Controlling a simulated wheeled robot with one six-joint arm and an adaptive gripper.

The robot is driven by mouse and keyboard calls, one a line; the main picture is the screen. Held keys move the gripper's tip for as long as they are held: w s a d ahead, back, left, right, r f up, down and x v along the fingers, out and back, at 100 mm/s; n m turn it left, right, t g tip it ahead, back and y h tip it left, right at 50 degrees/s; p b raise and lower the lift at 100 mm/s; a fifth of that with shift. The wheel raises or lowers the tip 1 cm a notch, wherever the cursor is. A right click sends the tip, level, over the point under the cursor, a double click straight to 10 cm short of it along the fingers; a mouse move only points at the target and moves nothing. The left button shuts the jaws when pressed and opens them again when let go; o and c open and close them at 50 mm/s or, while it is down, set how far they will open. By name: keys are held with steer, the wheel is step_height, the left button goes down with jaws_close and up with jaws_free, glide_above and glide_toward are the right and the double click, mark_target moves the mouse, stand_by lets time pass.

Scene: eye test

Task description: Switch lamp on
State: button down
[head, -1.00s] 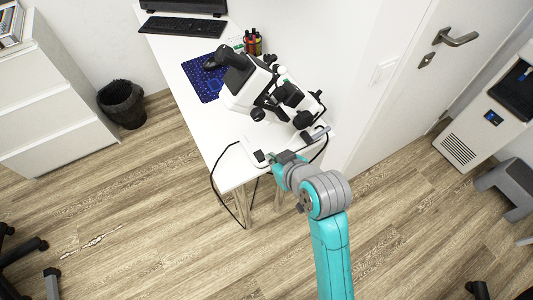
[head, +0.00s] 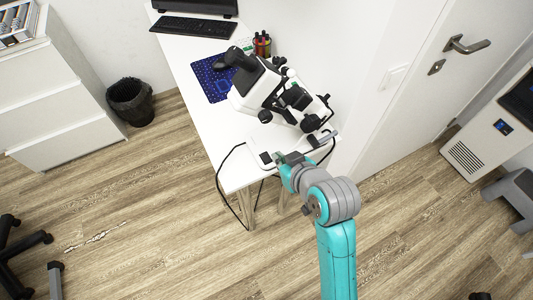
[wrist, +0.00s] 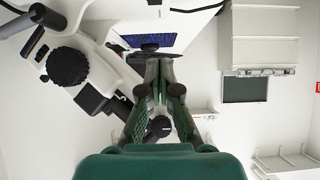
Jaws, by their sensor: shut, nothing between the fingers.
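A white and black microscope (head: 272,92) stands on the white desk; no separate desk lamp shows. Its pale base (head: 258,143) lies near the desk's front end, with a small dark patch (head: 265,157) on it; I cannot tell if this is a switch. My gripper (head: 280,158) is at the base's near edge, close to the dark patch; contact is unclear. In the wrist view my gripper (wrist: 160,75) has its fingertips together and empty. The microscope also shows there at the left, with a black knob (wrist: 67,66). Whether its lamp is lit cannot be seen.
A black cable (head: 219,180) hangs over the desk's left edge. A blue mat (head: 212,85), a pen holder (head: 262,43) and a keyboard (head: 194,26) lie farther back. A white door (head: 420,75) is at the right.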

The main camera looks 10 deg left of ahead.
steer(key=shift+w+a, duration=0.1)
glide_above(264, 158)
steer(key=f, duration=0.3)
steer(key=s+f, duration=0.1)
steer(key=f, duration=0.1)
steer(key=shift+d+f, duration=0.3)
steer(key=f, duration=0.3)
steer(key=shift+w+a+f, duration=0.1)
steer(key=shift+w+a, duration=0.1)
steer(key=shift+w, duration=0.2)
steer(key=shift+f, duration=0.5)
steer(key=shift+w, duration=0.1)
steer(key=shift+a, duration=0.15)
steer(key=shift+f+g, duration=0.25)
steer(key=shift+g, duration=0.05)
